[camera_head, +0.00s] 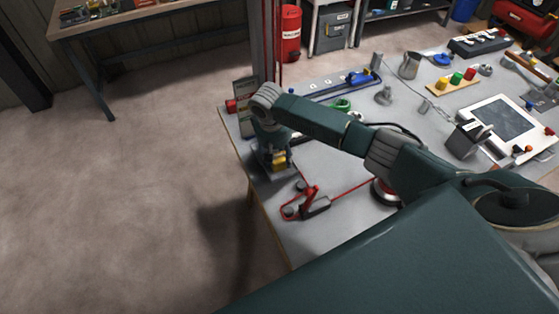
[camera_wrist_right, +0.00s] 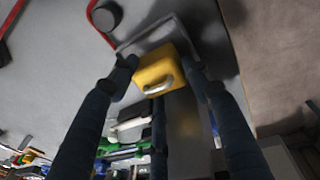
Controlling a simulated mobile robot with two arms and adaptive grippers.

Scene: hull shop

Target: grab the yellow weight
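The yellow weight (camera_head: 279,159) is a small block at the left edge of the workbench, partly covered by my right gripper (camera_head: 272,150) in the head view. In the right wrist view the yellow weight (camera_wrist_right: 157,74) has a pale metal handle on its near face and stands by a grey metal plate or holder. My left gripper is not in view.
A red clamp-like tool (camera_head: 312,199) with a red cord lies on the workbench (camera_head: 345,228) near the gripper. A green ring (camera_head: 340,104) and a blue tool (camera_head: 359,77) are farther back. A tablet-like panel (camera_head: 503,118) lies right. Open floor (camera_head: 120,190) is left.

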